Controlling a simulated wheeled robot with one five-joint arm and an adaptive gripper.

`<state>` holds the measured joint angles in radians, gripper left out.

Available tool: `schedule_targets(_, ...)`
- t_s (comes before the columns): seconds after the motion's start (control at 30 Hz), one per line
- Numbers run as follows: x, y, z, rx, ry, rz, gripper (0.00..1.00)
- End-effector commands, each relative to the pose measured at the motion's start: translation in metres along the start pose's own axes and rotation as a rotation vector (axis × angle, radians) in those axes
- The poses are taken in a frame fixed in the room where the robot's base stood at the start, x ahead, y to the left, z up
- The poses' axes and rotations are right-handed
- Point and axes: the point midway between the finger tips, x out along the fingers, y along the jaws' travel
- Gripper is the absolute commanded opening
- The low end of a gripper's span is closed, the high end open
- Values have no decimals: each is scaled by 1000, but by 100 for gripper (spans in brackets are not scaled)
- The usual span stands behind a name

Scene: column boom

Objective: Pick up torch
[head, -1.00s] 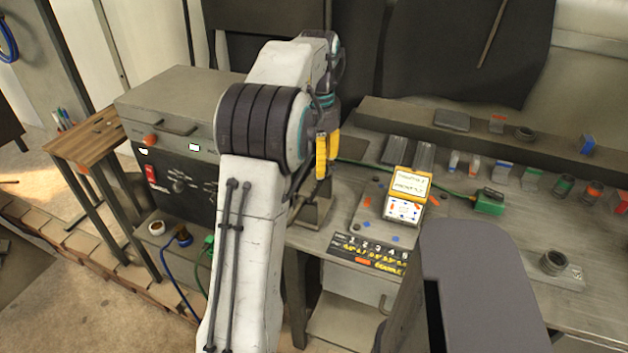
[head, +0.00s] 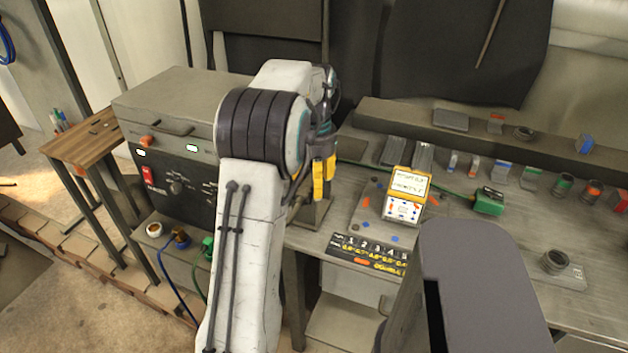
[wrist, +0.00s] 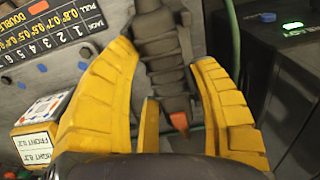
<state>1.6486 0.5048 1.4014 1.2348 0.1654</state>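In the wrist view a dark grey ribbed thing, which looks like the torch (wrist: 164,62), runs down the middle with an orange part (wrist: 179,121) at its lower end. My gripper (wrist: 164,56) has its yellow fingers spread on either side of it. Gaps show between the fingers and the ribbed body, so I see no grip. In the head view my gripper (head: 324,188) points down over the bench at a grey stand (head: 312,214). The torch is hidden or too small to tell there.
A dark power unit (head: 175,185) stands left of my gripper. To the right lie a card holder (head: 405,195), a label strip (head: 368,252) and a green box (head: 489,201). A green cable (head: 450,190) crosses the bench. Several small parts line the back.

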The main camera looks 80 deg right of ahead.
Motion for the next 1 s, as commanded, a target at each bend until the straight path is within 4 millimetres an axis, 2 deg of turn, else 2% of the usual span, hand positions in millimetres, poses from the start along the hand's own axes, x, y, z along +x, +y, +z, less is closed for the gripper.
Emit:
schedule_targets(0.07, 1, 0, 0, 0, -2, 0, 46)
schedule_targets(0.43, 1, 0, 0, 0, -1, 0, 13)
schedule_targets(0.77, -3, 0, -1, 0, 2, 0, 12)
schedule_targets(1.0, -22, 0, -1, 0, 6, -1, 12)
